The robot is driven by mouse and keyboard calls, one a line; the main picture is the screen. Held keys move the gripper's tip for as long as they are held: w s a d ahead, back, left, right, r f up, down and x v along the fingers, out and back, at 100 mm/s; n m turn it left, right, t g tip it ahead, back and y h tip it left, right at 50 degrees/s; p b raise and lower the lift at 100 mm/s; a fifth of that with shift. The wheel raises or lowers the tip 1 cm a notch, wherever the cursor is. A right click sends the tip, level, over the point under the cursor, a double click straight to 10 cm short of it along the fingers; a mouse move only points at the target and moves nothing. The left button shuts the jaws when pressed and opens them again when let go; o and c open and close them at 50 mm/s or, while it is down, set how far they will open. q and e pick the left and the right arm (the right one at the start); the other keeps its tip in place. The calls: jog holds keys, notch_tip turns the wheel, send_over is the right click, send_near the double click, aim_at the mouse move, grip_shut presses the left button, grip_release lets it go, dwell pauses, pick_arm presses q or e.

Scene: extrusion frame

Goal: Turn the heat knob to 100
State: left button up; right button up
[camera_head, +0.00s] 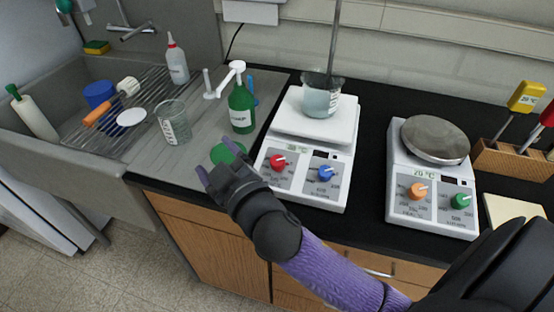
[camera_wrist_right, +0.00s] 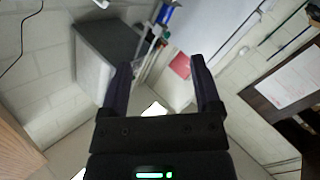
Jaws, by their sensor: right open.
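The left hot plate (camera_head: 309,146) is white with a red knob (camera_head: 277,162) on the left of its front panel and a blue knob (camera_head: 325,173) on the right. The right hot plate (camera_head: 432,178) has an orange knob (camera_head: 418,190) and a green knob (camera_head: 460,201). I cannot tell which knob is the heat knob, and the dial numbers are too small to read. My right gripper (camera_head: 220,165) is open, left of the red knob and apart from it. In the right wrist view the open jaws (camera_wrist_right: 160,72) hold nothing. My left gripper is out of view.
A beaker (camera_head: 321,98) with a rod stands on the left hot plate. A green pump bottle (camera_head: 242,106) and a glass beaker (camera_head: 173,122) stand behind my gripper. A green round thing (camera_head: 228,152) is close beside it. A sink (camera_head: 60,165) is at left. Black counter lies between the hot plates.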

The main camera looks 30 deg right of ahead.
jog(key=w+a+r+n+y, duration=0.1)
jog(key=a+r+n+y, duration=0.8)
jog(key=n+y, duration=0.4)
jog(key=n+g+h, duration=1.5)
jog(key=g+h, duration=0.1)
jog(key=g, duration=0.2)
send_near(277, 159)
jog(key=shift+d+f, duration=0.2)
jog(key=shift+f, duration=0.1)
jog(key=f, duration=0.2)
jog(key=d+f+b, duration=0.1)
jog(key=f, duration=0.5)
jog(key=shift+s+d+f, duration=0.15)
jog(key=shift+f, duration=0.6)
grip_shut()
